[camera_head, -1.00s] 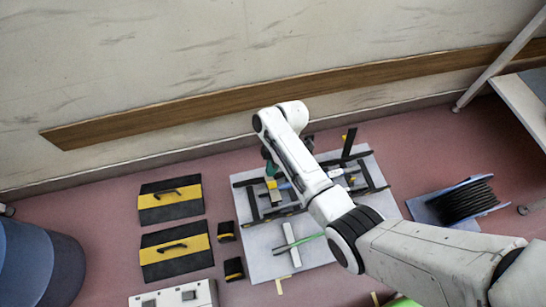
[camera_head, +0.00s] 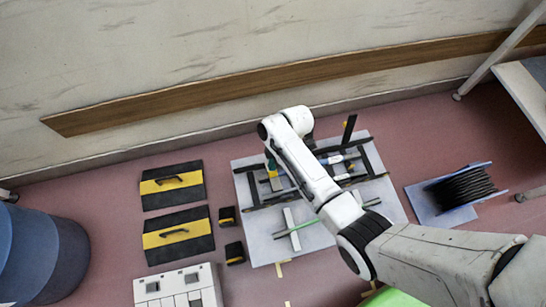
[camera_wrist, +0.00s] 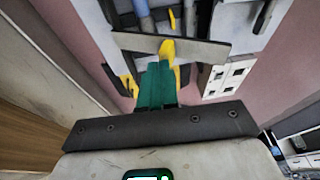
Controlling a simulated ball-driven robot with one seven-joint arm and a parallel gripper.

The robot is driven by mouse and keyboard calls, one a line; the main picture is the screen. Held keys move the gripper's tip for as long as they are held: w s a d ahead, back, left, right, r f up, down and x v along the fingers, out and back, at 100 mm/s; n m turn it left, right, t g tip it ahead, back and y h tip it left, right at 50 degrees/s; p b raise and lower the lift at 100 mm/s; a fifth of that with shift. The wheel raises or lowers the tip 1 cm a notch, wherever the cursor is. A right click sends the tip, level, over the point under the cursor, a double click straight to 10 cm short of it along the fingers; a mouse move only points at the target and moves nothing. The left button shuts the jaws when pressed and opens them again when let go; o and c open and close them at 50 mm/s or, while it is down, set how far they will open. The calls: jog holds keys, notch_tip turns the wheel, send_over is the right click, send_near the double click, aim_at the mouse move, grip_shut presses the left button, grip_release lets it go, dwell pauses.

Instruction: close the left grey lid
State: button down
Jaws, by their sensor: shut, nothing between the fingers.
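My gripper (camera_wrist: 158,85) has teal-green fingers, shut and empty, with yellow at the tips. In the wrist view the tips are at a flat grey plate (camera_wrist: 205,53), which looks like the left grey lid; I cannot tell whether they touch. In the head view my gripper (camera_head: 271,168) is over the left part of a grey board (camera_head: 255,240) with black rails, partly hidden by my arm. The lid's angle is unclear there. A black upright piece (camera_head: 349,130) stands at the board's far side.
Two black-and-yellow cases (camera_head: 180,225) and two small black-and-yellow blocks (camera_head: 234,250) lie left of the board. A white panelled box (camera_head: 178,285) is in front. A cable reel (camera_head: 460,190) is on the right. A wall with a wooden rail (camera_head: 200,95) runs behind.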

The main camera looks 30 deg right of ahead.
aim_at(276, 180)
jog(key=shift+s+a+f+t+p, duration=0.1)
jog(key=shift+s+f+t+p, duration=0.1)
jog(key=shift+s+t, duration=0.2)
jog(key=shift+s+a+f+t+p, duration=0.1)
jog(key=shift+s+f+t+p, duration=0.1)
jog(key=shift+s+t, duration=0.15)
jog(key=shift+s+a+f+n+t+h, duration=0.15)
jog(key=shift+s+f+t+h, duration=0.15)
jog(key=shift+s+f+t, duration=0.3)
jog(key=shift+s+a+f+n+t+h, duration=0.15)
jog(key=shift+s+f+t+h, duration=0.2)
jog(key=shift+t, duration=0.3)
jog(key=shift+s+a+f, duration=0.15)
jog(key=shift+s+f, duration=0.1)
jog(key=shift+f, duration=0.3)
